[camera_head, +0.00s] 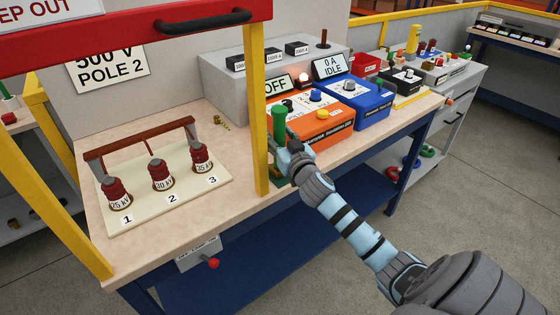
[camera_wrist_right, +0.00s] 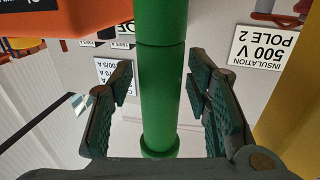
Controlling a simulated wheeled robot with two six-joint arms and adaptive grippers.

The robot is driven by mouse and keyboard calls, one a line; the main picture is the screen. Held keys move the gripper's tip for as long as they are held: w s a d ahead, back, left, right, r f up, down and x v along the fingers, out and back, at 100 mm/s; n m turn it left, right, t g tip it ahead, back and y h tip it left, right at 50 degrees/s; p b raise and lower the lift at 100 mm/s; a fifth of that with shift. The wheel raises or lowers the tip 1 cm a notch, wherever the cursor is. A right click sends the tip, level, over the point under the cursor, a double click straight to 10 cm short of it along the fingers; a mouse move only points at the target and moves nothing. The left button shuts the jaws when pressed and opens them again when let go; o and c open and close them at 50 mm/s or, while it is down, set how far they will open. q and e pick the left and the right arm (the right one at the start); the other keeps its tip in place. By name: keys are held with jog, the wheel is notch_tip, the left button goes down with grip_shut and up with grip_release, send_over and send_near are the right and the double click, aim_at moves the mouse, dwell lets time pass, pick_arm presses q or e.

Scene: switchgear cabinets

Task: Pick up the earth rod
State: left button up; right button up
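The earth rod is a green upright rod (camera_head: 280,124) near the front edge of the workbench, behind the yellow post's right side. My right gripper (camera_head: 287,160) reaches it from the front right. In the right wrist view the green rod (camera_wrist_right: 162,100) runs between the two dark green fingers of the right gripper (camera_wrist_right: 158,82). The fingers are apart, one on each side of the rod, with narrow gaps visible. The rod's lower part is mostly hidden by the gripper in the head view. My left gripper is not in view.
A yellow post (camera_head: 256,120) stands just left of the rod. An orange box (camera_head: 316,122) and a blue box (camera_head: 362,100) stand close to its right. A board with three dark red insulators (camera_head: 215,180) lies left on the workbench (camera_head: 235,205).

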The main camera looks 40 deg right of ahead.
grip_shut()
jog(key=shift+r, duration=0.1)
